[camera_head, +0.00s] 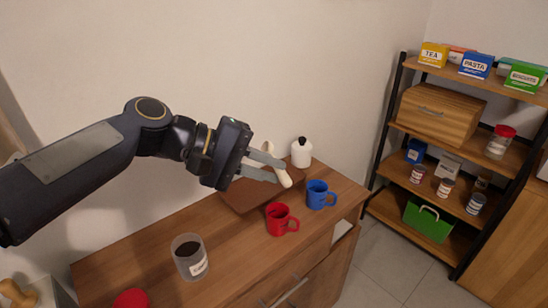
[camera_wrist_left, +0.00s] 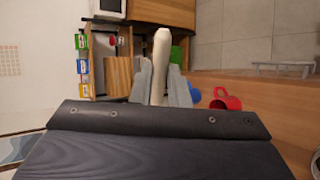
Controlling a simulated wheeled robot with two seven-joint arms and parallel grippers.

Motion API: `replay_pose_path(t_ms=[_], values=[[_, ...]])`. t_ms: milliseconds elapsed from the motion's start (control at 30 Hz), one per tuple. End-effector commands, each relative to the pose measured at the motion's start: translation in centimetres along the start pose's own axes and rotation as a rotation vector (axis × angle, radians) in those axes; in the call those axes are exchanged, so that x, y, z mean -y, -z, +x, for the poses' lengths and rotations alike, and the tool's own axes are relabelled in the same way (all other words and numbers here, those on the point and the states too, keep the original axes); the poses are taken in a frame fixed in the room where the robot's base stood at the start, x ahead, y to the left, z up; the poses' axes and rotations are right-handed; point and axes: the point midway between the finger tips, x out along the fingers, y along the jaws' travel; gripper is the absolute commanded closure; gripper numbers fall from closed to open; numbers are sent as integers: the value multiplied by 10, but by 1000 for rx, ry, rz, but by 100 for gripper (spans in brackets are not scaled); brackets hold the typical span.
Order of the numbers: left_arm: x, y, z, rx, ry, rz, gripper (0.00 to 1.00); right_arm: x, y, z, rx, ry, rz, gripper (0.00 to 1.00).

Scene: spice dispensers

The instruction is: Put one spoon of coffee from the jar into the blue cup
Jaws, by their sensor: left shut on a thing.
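My left gripper (camera_head: 280,170) is shut on a pale cream spoon (camera_head: 284,178) and holds it in the air above the brown board, up and left of the blue cup (camera_head: 319,196). The spoon also shows between the fingers in the left wrist view (camera_wrist_left: 161,55); whether it carries coffee cannot be seen. The blue cup stands upright on the wooden cabinet and is partly hidden behind a finger in the left wrist view (camera_wrist_left: 194,93). The clear jar (camera_head: 190,259) with dark coffee stands open at the front left of the cabinet top. My right gripper is not in view.
A red cup (camera_head: 279,220) stands left of the blue cup, near the cabinet's front edge. A white lidded pot (camera_head: 301,152) stands behind. A red lid (camera_head: 131,299) lies near the jar. The brown board (camera_head: 238,198) lies under my gripper. A shelf stands at right.

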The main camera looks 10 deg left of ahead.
Motion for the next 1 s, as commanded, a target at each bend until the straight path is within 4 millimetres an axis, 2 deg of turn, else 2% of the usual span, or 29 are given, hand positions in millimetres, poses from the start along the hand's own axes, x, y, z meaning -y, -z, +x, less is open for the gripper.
replay_pose_path(t_ms=[1000], values=[[5, 1, 3, 0, 0, 0, 100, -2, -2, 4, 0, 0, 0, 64]])
